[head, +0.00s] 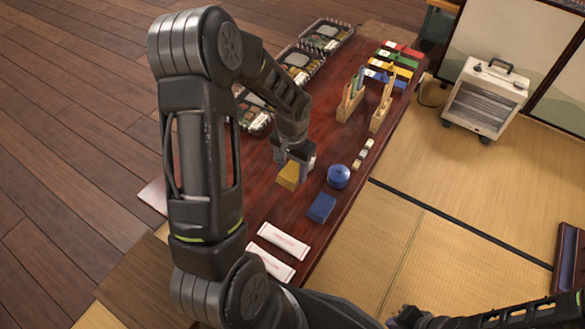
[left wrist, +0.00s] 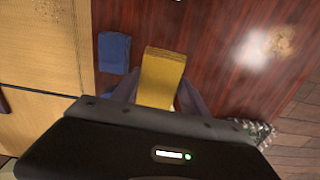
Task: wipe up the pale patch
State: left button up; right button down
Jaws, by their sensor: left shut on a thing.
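My left gripper (head: 297,163) is shut on a yellow sponge (head: 289,176) over the dark red table (head: 327,238). The sponge also shows between the fingers in the left wrist view (left wrist: 163,75). I cannot tell whether it touches the table. A pale tan patch (left wrist: 283,40) is on the tabletop in the left wrist view, right of the sponge and apart from it, beside a bright glare. In the head view my left arm hides that part of the table. My right gripper (head: 400,318) is at the bottom edge, away from the table; its jaws are unclear.
A folded blue cloth (head: 322,207) and a round blue pot (head: 338,176) stand close to the sponge. Two white packets (head: 284,242) lie at the near end. Lunch trays (head: 297,66), wooden racks (head: 350,103) and coloured boxes (head: 392,70) fill the far part. A heater (head: 486,97) stands on the tatami.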

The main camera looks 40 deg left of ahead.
pick_arm(q)
jog(key=c, duration=0.5)
jog(key=shift+w+r, duration=0.15)
jog(key=w+d+r, duration=0.6)
jog(key=d+r, duration=0.2)
jog(key=r, duration=0.4)
jog(key=w+d+r, duration=0.5)
jog(key=d+r, duration=0.3)
jog(key=r, duration=0.3)
jog(key=shift+w+d+r+m, duration=0.15)
jog(key=shift+w+r+m, duration=0.2)
jog(key=shift+r+m, duration=0.05)
